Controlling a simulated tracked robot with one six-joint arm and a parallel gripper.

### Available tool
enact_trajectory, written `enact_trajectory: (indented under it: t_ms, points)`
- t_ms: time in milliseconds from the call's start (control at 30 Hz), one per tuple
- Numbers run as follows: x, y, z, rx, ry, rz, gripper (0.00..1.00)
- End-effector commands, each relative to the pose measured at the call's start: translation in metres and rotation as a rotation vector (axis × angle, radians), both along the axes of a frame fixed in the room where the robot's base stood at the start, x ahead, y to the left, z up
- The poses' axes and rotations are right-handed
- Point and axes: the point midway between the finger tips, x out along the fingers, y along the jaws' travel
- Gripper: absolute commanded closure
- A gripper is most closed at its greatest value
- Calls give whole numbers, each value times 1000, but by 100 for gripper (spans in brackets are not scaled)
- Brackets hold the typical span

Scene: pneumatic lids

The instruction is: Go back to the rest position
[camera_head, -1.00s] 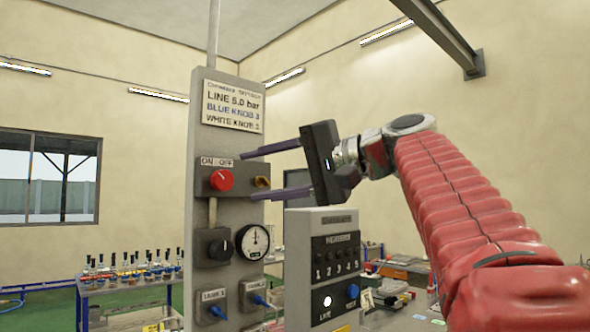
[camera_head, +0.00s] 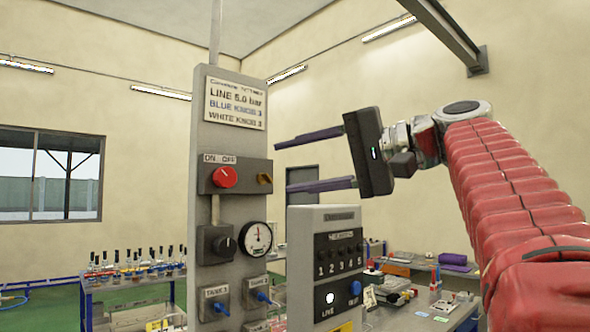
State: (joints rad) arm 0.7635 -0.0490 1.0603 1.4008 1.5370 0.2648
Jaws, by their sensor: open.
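My gripper (camera_head: 314,161) is open and empty. Its two long purple fingers point left, one above the other, toward the grey control panel (camera_head: 205,150). The fingertips look apart from the panel in this view. Lower down are two blue valves, one on the left (camera_head: 220,308) and one on the right (camera_head: 262,297). My red-sleeved arm reaches in from the right.
A grey box with numbered buttons (camera_head: 339,240) stands right of the panel, below my gripper. A bench with several bottles (camera_head: 130,268) is at the left. Another table with loose items (camera_head: 440,300) is at the right. The space above my gripper is clear.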

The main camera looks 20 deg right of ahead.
Motion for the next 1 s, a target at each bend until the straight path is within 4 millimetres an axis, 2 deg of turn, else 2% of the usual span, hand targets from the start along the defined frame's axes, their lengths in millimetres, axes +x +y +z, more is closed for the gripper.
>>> enact_trajectory:
  t_ms: [267, 367, 433, 567, 700, 833, 1000]
  points:
    - [1, -1, 1, -6, -10, -4, 50]
    - [9, -12, -4, -32, -14, -49, 50]
    - [19, -25, -19, -46, 11, -92, 50]
    - [38, -58, -67, -82, 89, -187, 50]
    - [47, -81, -132, -156, 197, -280, 50]
    - [45, -86, -190, -242, 290, -326, 50]
    - [32, -79, -261, -372, 394, -343, 50]
